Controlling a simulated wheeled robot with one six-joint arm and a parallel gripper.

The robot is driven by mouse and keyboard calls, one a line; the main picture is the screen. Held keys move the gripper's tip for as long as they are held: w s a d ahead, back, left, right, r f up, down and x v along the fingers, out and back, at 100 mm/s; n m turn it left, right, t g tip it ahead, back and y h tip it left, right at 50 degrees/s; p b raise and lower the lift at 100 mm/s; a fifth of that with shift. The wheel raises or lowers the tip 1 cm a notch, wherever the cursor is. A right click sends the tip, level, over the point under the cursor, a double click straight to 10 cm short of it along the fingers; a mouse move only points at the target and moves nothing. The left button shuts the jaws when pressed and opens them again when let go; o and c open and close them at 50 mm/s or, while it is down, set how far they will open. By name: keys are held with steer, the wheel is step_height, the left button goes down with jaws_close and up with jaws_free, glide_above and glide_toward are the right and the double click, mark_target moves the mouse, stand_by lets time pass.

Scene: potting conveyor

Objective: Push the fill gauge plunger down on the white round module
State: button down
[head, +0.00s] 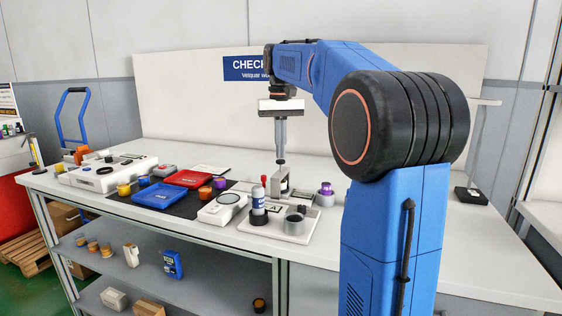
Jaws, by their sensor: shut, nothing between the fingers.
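My gripper (281,153) points straight down over the bench, fingers together and empty. Its tips are just above or touching a small dark knob (281,162) on a thin stem; I cannot tell whether they touch. The stem rises from a small pale fixture (283,184) with dark parts. A pale round piece with a purple top (326,190) stands just to the right of it. I cannot tell for sure which of these is the white round module, and no gauge marking is readable.
To the left are a white scale (222,210), a red tray (189,178) and a blue tray (158,197). The bench's right side is mostly clear.

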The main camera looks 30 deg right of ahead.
steer(key=shift+f, duration=1.15)
stand_by(0.8)
steer(key=shift+r, duration=4.05)
